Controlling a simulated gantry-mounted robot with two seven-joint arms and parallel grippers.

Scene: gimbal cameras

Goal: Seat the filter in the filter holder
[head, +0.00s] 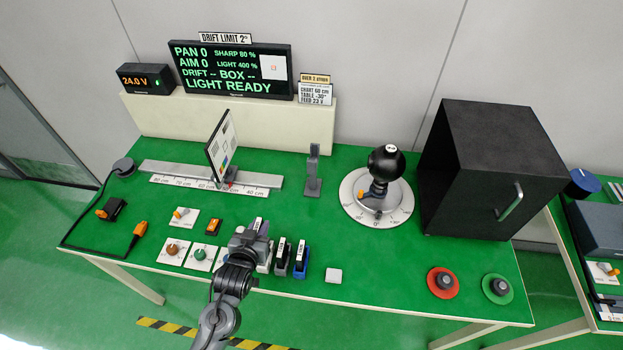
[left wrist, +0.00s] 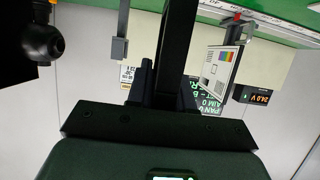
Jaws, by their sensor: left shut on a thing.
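My left gripper (head: 257,232) is low over the near middle of the green table, at the left end of a row of small labelled filters. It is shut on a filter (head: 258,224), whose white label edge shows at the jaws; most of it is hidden. What seems to be the filter holder, a slim grey upright post (head: 313,172), stands empty between the chart and the black ball camera (head: 386,162). The post shows upside down in the left wrist view (left wrist: 120,40). My right gripper is out of view.
A chart board (head: 221,147) stands on a scale rail (head: 160,168) at the left. A large black box (head: 485,165) stands right of the camera. Knobs (head: 172,250) lie left of the gripper. Green table between filters and post is clear.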

